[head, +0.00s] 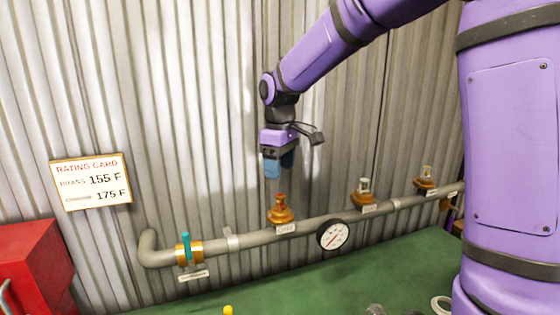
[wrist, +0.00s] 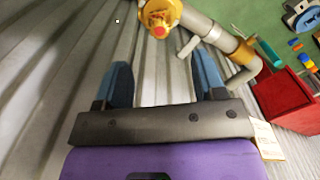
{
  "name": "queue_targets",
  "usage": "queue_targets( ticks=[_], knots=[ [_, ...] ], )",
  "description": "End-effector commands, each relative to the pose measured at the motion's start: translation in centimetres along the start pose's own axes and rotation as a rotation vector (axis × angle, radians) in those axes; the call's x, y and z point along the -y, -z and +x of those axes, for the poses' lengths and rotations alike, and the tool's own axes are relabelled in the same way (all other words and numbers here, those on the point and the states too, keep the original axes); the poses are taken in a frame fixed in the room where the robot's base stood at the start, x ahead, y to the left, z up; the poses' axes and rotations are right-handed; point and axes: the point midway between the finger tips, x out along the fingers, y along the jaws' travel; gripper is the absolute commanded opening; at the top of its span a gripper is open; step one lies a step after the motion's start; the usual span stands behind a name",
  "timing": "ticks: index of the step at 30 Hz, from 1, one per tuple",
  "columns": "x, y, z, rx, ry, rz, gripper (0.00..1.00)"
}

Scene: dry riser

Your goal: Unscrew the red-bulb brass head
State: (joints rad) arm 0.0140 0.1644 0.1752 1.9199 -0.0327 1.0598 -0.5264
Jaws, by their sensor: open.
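The red-bulb brass head (head: 280,210) stands upright on the grey pipe (head: 265,237), with a small label below it. In the wrist view the brass head (wrist: 160,14) shows at the top edge, its red bulb facing the camera. My gripper (head: 279,165) hangs above the red-bulb head, pointing down and apart from it. In the wrist view its two blue fingers (wrist: 165,82) are spread with nothing between them. Two more brass heads with pale bulbs, a nearer one (head: 363,192) and a farther one (head: 426,182), stand along the pipe to the right.
A round gauge (head: 333,235) sits on the pipe right of the red-bulb head. A teal-handled brass valve (head: 188,250) is at the left. A rating card (head: 91,182) hangs on the corrugated wall (head: 200,110). A red box (head: 35,270) stands lower left. The green surface (head: 400,262) is mostly clear.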

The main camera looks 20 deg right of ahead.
Motion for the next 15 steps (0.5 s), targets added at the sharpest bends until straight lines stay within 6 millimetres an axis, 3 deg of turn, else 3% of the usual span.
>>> queue_targets(
  ticks=[15],
  knots=[
    [0.1,-0.1,8.0,0.002,0.001,0.001,0.64]
  ],
)
